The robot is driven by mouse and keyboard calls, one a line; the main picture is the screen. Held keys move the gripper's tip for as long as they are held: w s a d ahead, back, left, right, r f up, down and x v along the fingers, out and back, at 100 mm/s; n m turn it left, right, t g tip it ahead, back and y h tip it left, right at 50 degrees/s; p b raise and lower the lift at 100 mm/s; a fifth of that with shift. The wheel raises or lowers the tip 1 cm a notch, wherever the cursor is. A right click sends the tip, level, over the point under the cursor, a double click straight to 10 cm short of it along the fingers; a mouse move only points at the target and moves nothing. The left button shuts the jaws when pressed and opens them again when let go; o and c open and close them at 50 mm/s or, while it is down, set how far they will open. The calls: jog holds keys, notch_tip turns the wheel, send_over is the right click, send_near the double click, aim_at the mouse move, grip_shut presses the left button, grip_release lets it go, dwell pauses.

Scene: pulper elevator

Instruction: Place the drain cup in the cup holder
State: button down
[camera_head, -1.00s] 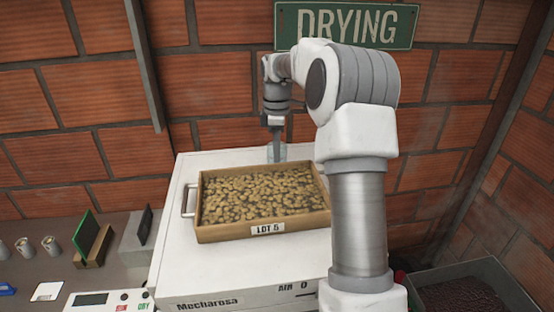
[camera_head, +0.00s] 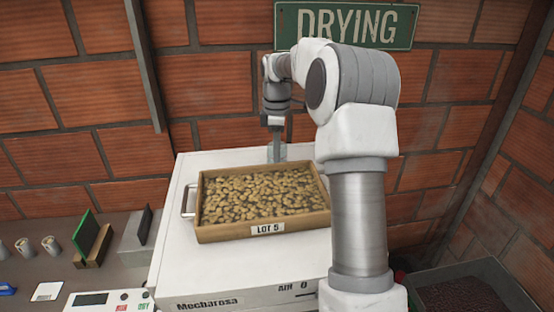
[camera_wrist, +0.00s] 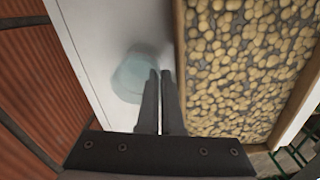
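The drain cup, a pale bluish translucent cup (camera_head: 282,152), is at the back of the white machine top, just behind the bean tray. It also shows, somewhat blurred, in the wrist view (camera_wrist: 132,76), left of the fingertips. My gripper (camera_head: 276,160) points down at the cup. In the wrist view its two dark fingers (camera_wrist: 160,73) are close together with a thin gap, at the cup's right rim, and appear closed on its wall. Whether the cup touches the surface I cannot tell. I cannot make out a cup holder for certain.
A wooden tray of beans (camera_head: 205,236) marked LOT 5 fills much of the white machine top (camera_head: 172,270), close to the fingers. A brick wall (camera_head: 120,100) stands just behind. Small cups (camera_head: 50,245) and a green board (camera_head: 86,234) stand on the left bench.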

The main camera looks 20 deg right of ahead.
dwell(0.5)
jog(key=shift+r, duration=0.55)
notch_tip(320, 180, up, 3)
jog(key=shift+f, duration=0.1)
jog(key=s+d+r+b, duration=0.2)
jog(key=s+d+r, duration=0.5)
jog(key=s+d, duration=0.1)
jog(key=shift+d, duration=0.2)
